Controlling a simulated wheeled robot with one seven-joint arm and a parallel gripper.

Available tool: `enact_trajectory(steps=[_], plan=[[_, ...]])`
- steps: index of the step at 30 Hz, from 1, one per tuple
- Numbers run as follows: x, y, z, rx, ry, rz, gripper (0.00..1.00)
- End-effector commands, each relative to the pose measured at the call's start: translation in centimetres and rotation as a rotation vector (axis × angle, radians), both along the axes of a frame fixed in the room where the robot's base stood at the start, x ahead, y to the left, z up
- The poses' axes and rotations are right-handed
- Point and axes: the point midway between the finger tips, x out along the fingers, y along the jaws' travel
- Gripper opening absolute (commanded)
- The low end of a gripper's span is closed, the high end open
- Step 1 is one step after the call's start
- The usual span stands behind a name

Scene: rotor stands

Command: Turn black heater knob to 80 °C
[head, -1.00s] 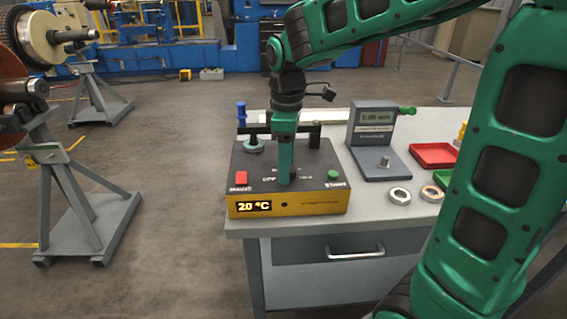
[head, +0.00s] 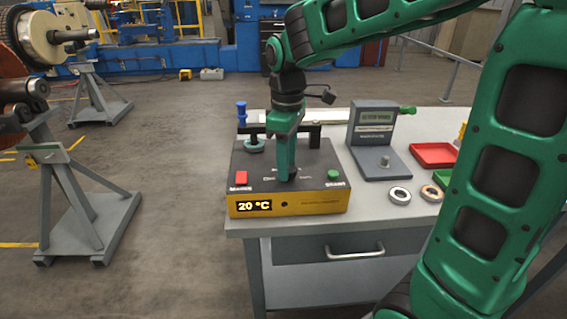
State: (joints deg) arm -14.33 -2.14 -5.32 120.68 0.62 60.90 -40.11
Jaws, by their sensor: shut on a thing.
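The heater (head: 322,201) is a box with a dark top and a yellow front, at the near left corner of the bench. Its display (head: 254,206) reads 20 °C. A red button (head: 241,177) and a green button (head: 333,174) sit on its top at left and right. My gripper (head: 291,176) points straight down between them, low at the heater's top, its fingers shut at the place of the black knob. The knob itself is hidden by the fingers or too dark to make out.
A dark bar and a blue-handled tool (head: 241,113) stand at the heater's back. A rotor stand (head: 80,200) is at far left.

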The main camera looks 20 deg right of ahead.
Motion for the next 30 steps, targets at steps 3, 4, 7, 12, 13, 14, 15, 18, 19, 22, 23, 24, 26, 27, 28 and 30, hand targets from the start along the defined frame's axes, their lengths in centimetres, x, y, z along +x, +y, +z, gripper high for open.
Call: enact_trajectory(steps=[3,4,7,12,13,14,15,18,19,22,23,24,26,27,28,30], plan=[[0.34,-0.19,0.18,0.001,-0.009,-0.107,0.10],[0.35,-0.19,0.18,0.001,-0.009,-0.135,0.10],[0.38,-0.24,0.20,0.001,-0.010,-0.231,0.10],[0.42,-0.31,0.22,0.002,-0.011,-0.393,0.10],[0.42,-0.32,0.23,0.002,-0.011,-0.422,0.10],[0.43,-0.33,0.23,0.002,-0.011,-0.449,0.10],[0.44,-0.33,0.24,0.002,-0.011,-0.485,0.10],[0.46,-0.36,0.25,0.002,-0.012,-0.571,0.10],[0.46,-0.37,0.26,0.002,-0.012,-0.594,0.10],[0.48,-0.38,0.27,0.003,-0.013,-0.668,0.10],[0.49,-0.39,0.27,0.003,-0.013,-0.687,0.10],[0.49,-0.39,0.28,0.003,-0.013,-0.711,0.10],[0.50,-0.40,0.28,0.003,-0.013,-0.745,0.10],[0.50,-0.40,0.29,0.004,-0.013,-0.765,0.10],[0.51,-0.41,0.29,0.004,-0.013,-0.779,0.10],[0.52,-0.41,0.30,0.005,-0.013,-0.807,0.10]])
